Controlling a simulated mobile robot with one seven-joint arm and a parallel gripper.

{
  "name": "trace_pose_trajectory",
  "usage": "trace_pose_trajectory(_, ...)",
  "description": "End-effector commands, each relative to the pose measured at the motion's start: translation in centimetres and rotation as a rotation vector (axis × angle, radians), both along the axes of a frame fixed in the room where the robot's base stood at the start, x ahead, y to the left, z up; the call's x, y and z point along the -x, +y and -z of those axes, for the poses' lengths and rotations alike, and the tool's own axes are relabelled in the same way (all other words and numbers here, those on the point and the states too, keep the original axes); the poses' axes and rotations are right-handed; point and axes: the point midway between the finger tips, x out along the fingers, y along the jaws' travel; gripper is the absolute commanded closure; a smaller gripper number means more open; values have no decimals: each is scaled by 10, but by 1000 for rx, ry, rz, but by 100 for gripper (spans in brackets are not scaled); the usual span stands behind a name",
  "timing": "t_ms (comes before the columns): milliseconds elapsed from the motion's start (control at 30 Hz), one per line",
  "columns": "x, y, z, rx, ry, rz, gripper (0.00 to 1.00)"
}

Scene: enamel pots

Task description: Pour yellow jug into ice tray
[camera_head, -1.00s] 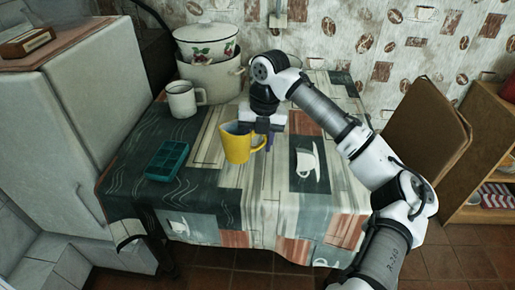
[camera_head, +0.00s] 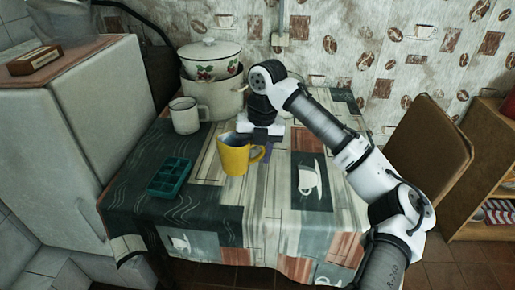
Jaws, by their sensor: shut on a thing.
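The yellow jug (camera_head: 235,159) is near the middle of the patterned table, close to upright, with its opening up and its handle on the right. My gripper (camera_head: 264,148) is at the handle side, shut on the jug; the fingers are partly hidden behind the jug and handle. I cannot tell whether the jug's base touches the cloth. The teal ice tray (camera_head: 169,178) lies flat on the cloth to the left of the jug and nearer the front edge, with a clear gap between them. I cannot see what is inside the jug.
A white enamel mug (camera_head: 185,116) stands behind the tray. A large pot (camera_head: 216,98) with a lidded floral pot (camera_head: 209,69) on it stands at the back. A white fridge (camera_head: 75,130) borders the left side. The cloth between jug and tray is clear.

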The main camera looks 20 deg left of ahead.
Motion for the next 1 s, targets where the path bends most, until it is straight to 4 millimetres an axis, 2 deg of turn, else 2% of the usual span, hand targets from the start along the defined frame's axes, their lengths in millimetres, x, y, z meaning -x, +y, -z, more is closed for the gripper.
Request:
trace_pose_trajectory(67,8,8,-1,2,0,-20,100)
trace_pose_trajectory(367,55,48,26,20,-4,-134,100)
trace_pose_trajectory(700,135,84,54,40,-15,-306,100)
trace_pose_trajectory(1000,211,98,69,54,-27,-453,100)
